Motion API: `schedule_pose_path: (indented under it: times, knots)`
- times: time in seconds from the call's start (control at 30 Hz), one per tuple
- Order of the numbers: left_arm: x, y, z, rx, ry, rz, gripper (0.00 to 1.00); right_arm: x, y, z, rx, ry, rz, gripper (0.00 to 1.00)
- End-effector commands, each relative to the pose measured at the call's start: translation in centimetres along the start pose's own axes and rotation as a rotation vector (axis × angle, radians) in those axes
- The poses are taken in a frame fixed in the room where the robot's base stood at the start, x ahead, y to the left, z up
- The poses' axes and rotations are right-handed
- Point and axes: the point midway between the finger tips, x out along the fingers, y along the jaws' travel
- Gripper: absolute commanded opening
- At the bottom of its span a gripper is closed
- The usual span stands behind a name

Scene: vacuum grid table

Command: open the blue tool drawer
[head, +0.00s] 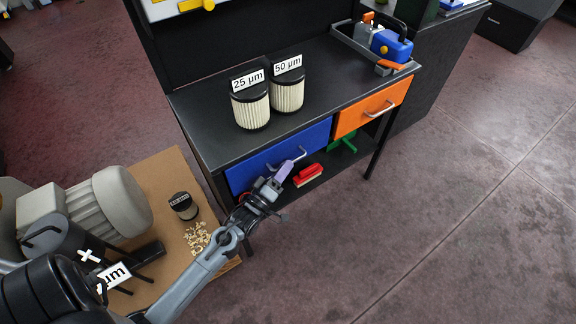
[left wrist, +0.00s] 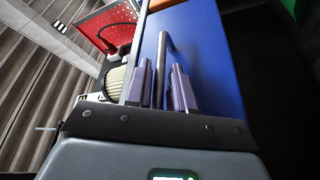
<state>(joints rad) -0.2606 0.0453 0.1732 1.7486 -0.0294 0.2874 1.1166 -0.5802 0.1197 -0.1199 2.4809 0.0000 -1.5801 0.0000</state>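The blue tool drawer (head: 250,174) is at the left of the bench front, and its face looks flush with the bench. Its bar handle (head: 302,152) is partly hidden by my left gripper (head: 288,170) in the head view. In the left wrist view, the blue drawer front (left wrist: 205,45) fills the middle right. The dark handle (left wrist: 163,48) runs between the two purple fingers of my left gripper (left wrist: 162,88). The fingers stand apart, with gaps to the bar; contact cannot be told. My right gripper is not in view.
An orange drawer (head: 372,108) is right of the blue one. Two filter cartridges (head: 251,108) stand on the black benchtop (head: 325,83). A red brush (head: 307,175) lies below the drawers. A brown board (head: 160,175) with a vacuum and debris is at left. Floor at right is clear.

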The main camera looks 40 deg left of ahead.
Motion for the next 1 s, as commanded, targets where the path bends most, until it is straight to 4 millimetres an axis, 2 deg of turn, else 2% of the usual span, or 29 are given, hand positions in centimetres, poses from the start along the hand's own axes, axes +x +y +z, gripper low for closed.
schedule_pose_path:
  times: [0.2, 0.57, 0.73, 1.0]
  knots:
    - [1.9, -0.1, 0.1, 0.001, 0.0, -0.001, 0.23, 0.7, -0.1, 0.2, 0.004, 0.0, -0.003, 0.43]
    - [2.3, -0.1, 0.0, 0.001, -0.001, -0.002, 0.23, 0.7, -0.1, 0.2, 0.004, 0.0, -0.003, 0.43]
    - [2.3, -0.1, 0.0, 0.001, 0.0, -0.002, 0.0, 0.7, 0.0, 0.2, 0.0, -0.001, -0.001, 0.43]
    - [2.3, -0.1, 0.0, 0.001, 0.0, -0.002, 0.0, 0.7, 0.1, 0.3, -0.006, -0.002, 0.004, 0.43]
